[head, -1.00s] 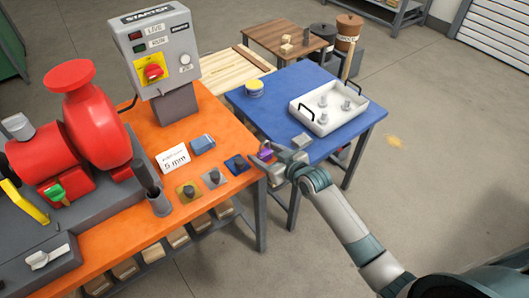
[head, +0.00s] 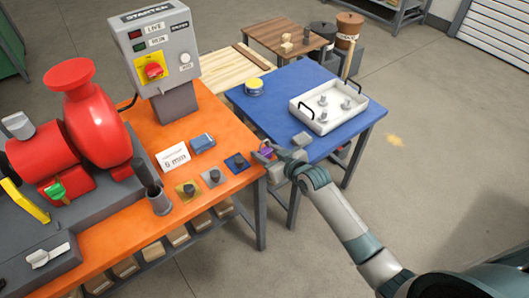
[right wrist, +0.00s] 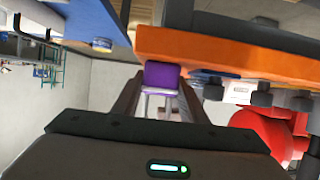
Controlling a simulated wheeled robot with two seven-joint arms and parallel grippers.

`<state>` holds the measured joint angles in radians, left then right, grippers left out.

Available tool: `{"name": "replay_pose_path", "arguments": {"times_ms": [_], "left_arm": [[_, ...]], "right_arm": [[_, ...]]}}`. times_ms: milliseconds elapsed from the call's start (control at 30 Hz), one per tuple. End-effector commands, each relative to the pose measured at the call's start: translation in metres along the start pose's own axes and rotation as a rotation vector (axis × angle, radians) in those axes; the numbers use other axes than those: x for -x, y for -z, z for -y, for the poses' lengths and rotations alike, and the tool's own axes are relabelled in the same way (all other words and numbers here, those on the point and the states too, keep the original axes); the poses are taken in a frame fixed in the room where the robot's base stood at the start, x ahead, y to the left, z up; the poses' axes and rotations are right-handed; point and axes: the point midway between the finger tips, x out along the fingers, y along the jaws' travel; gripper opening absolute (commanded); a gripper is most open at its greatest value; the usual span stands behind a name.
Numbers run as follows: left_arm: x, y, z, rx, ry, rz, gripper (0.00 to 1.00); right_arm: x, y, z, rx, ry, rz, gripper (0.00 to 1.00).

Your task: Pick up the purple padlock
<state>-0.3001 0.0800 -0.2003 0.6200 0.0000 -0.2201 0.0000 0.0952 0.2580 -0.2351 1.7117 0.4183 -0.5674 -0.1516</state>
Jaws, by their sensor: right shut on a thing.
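The purple padlock (head: 267,152) is at the right edge of the orange bench (head: 226,135), near the gap to the blue table. My right gripper (head: 268,158) is shut on it; its fingers hide part of the padlock. In the right wrist view the purple body (right wrist: 162,75) shows at the fingertips, with its pale shackle pointing back between the fingers. I cannot tell whether the padlock still touches the bench. My left gripper is not in view.
Small coloured plates with dark knobs, such as the blue one (head: 236,163), lie just left of the padlock. A starter box (head: 160,55) and red pump (head: 95,125) stand further left.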

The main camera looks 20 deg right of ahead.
Motion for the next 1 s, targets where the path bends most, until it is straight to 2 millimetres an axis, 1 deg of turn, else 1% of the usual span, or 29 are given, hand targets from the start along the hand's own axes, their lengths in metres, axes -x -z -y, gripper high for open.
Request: {"name": "replay_pose_path", "arguments": {"times_ms": [167,267,367,467,800,1000], "left_arm": [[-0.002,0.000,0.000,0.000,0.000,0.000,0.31],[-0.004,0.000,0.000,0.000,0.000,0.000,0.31],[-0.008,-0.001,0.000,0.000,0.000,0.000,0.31],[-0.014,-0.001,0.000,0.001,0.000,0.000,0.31],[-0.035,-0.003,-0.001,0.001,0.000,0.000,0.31],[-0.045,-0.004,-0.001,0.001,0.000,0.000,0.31]], "right_arm": [[0.001,0.004,0.000,0.001,0.000,-0.003,0.13],[0.004,0.010,0.000,0.002,0.000,-0.003,0.13],[0.008,0.020,0.000,0.001,0.000,-0.005,0.13],[0.013,0.035,0.000,0.002,0.000,-0.006,0.13],[0.050,0.060,-0.059,0.006,-0.003,-0.002,0.13],[0.068,0.074,-0.088,0.004,-0.002,-0.001,0.13]]}}
